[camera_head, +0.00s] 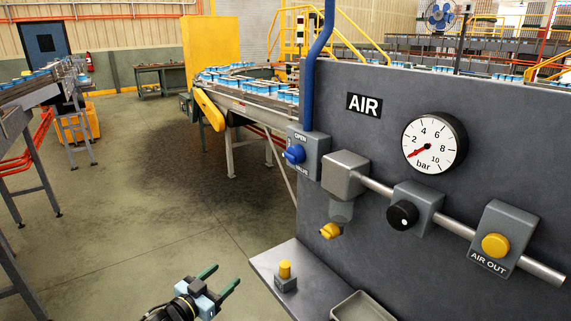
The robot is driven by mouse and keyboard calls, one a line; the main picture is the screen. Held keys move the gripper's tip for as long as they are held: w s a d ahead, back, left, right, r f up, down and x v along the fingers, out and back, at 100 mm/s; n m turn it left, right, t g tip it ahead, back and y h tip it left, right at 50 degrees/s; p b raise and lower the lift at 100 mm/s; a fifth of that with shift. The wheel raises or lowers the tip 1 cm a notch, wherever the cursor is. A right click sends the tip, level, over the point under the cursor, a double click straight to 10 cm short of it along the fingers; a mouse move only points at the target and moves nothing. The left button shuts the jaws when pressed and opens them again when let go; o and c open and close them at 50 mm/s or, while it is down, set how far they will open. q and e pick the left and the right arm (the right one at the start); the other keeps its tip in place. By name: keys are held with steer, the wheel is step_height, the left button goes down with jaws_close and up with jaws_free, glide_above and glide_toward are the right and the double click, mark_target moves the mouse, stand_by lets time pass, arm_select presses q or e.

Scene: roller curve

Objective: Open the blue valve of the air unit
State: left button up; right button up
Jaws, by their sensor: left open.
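The air unit (350,180) is a grey panel on the right with an "AIR" label. Its blue valve (294,154) is a blue knob on a grey box at the panel's left edge, marked "OPEN" above and "VALVE" below, under a blue pipe (319,70). The round gauge (433,142) has a red needle near the low end of its scale. My left gripper (224,278) is open and empty at the bottom, below and to the left of the blue valve and apart from it. My right gripper is not in view.
A grey shelf (262,265) with a yellow-topped part (285,270) and a tray (362,307) juts out below the panel. A black knob (402,214) and yellow button (495,245) sit on the panel.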

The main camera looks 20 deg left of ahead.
arm_select(q)
steer(key=w+d+r+m+t+h, duration=0.1)
steer(key=d+r+m+h, duration=0.15)
steer(key=r, duration=0.65)
steer(key=w+d+r+m+h, duration=0.1)
steer(key=r+h, duration=0.3)
steer(key=r, duration=0.4)
steer(key=m+g+h, duration=0.1)
steer(key=m+h, duration=0.3)
glide_toward(290, 159)
steer(key=x, duration=0.2)
steer(key=p+x, duration=0.1)
steer(key=x, duration=0.2)
steer(key=w+x, duration=0.1)
steer(key=x, duration=0.2)
steer(key=shift+w+a+f, duration=0.1)
steer(key=shift+a+f, duration=0.15)
steer(key=shift+a, duration=0.05)
steer(key=shift+w+d+r+p, duration=0.15)
steer(key=shift+w+d+p, duration=0.15)
steer(key=shift+w+d, duration=0.05)
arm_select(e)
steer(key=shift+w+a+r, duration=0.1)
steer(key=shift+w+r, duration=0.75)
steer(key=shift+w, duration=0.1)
arm_select(q)
steer(key=c, duration=1)
